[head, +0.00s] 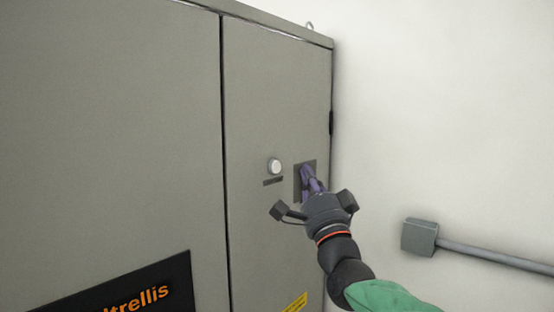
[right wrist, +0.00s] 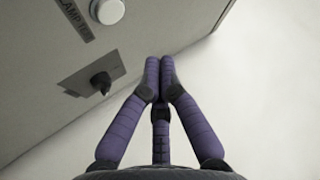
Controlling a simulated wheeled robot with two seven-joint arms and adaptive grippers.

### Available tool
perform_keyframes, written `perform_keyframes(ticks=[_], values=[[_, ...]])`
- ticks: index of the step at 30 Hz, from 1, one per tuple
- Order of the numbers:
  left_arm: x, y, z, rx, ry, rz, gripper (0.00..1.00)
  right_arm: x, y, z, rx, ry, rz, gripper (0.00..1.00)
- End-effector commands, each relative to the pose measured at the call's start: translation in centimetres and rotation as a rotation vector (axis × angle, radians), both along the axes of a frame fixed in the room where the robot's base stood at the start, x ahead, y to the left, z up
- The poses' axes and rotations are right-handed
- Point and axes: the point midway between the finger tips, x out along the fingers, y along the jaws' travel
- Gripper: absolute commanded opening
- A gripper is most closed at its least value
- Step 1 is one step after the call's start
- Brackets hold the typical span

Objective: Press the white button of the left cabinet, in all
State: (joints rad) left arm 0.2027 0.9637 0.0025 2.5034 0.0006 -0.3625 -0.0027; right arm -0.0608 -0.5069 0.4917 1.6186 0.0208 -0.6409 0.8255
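The white button (head: 274,166) is a round, pale cap in a ring on the grey cabinet's (head: 275,100) right-hand door panel. A small dark label sits under it. The button also shows at the top of the right wrist view (right wrist: 108,11), beside a label that starts with "LAMP". My right gripper (head: 306,171) has purple fingers. In the wrist view its fingertips (right wrist: 159,65) are together with nothing seen between them. In the head view it is right of the button, in front of a dark plate, apart from the button. My left gripper is not in view.
A dark plate (head: 298,188) with a black knob (right wrist: 100,82) is on the door right of the button. A black sign with orange letters (head: 125,291) is at lower left. A grey box with a conduit (head: 420,237) is on the white wall at right.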

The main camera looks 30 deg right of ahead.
Motion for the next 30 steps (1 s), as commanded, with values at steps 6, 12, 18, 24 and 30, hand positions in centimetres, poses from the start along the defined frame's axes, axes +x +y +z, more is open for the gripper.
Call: perform_keyframes(ticks=[6,12,18,24,30], values=[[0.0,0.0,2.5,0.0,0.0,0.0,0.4,2.7,1.1,0.3,0.0,0.003,0.001,0.0],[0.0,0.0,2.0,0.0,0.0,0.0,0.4,4.3,1.8,-0.1,0.0,0.002,0.002,0.0],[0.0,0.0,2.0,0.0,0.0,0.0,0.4,4.8,2.0,-0.1,0.0,0.001,0.0,0.0],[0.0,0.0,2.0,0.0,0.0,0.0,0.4,4.9,2.0,-0.1,0.0,0.001,0.0,0.0],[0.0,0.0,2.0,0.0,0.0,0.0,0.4,4.9,2.0,0.0,0.0,0.001,0.0,0.0]])
